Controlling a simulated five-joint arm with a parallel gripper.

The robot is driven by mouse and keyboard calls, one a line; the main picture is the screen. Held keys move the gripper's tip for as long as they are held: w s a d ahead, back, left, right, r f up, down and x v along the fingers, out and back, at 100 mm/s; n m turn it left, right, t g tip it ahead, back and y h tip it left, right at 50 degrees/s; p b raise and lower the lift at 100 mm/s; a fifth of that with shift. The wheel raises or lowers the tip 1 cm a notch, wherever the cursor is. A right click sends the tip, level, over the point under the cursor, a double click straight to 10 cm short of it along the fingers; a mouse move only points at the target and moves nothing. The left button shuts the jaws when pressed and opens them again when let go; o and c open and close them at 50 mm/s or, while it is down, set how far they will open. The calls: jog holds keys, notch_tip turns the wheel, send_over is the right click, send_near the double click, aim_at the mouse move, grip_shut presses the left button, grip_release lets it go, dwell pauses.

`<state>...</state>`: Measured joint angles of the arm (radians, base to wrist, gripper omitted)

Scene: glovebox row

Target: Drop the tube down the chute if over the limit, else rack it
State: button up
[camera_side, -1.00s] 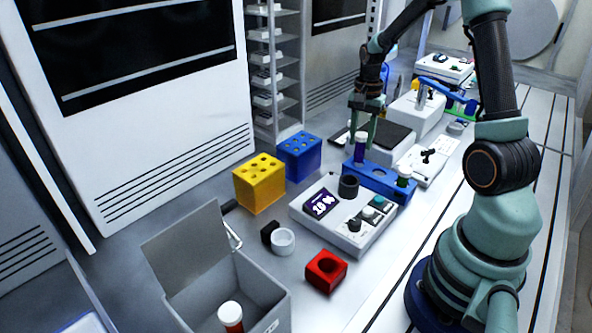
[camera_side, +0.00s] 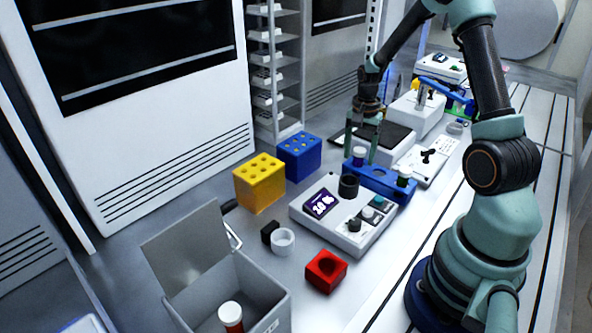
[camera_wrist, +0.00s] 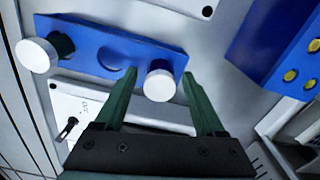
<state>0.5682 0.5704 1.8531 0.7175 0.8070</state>
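A purple tube with a white cap (camera_side: 359,154) stands in the left hole of the long blue rack (camera_side: 380,185). My gripper (camera_side: 361,154) is open, with a finger on either side of this tube. The wrist view shows the tube's white cap (camera_wrist: 160,82) between the spread fingertips, with gaps beside it. A green tube with a white cap (camera_side: 403,174) stands at the rack's other end. The white meter (camera_side: 325,228) has a black well (camera_side: 348,186), and its lit display (camera_side: 320,203) shows a percentage too small to read surely. No chute can be clearly identified.
A grey box with its lid open (camera_side: 190,245) holds a red tube with a white cap (camera_side: 231,315). Instruments crowd behind the rack.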

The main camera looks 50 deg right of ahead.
jog(key=shift+r, duration=0.15)
notch_tip(320, 180, up, 11)
jog(key=s+a+r+n+t, duration=0.2)
jog(key=s+a+r+n, duration=0.1)
jog(key=a+n, duration=0.5)
jog(key=s+a+r+n+t, duration=0.3)
jog(key=a+r+n, duration=0.3)
jog(key=a, duration=0.8)
jog(key=shift+s+a+r+n+t, duration=0.2)
jog(key=shift+s+n+t, duration=0.1)
jog(key=shift+n, duration=0.6)
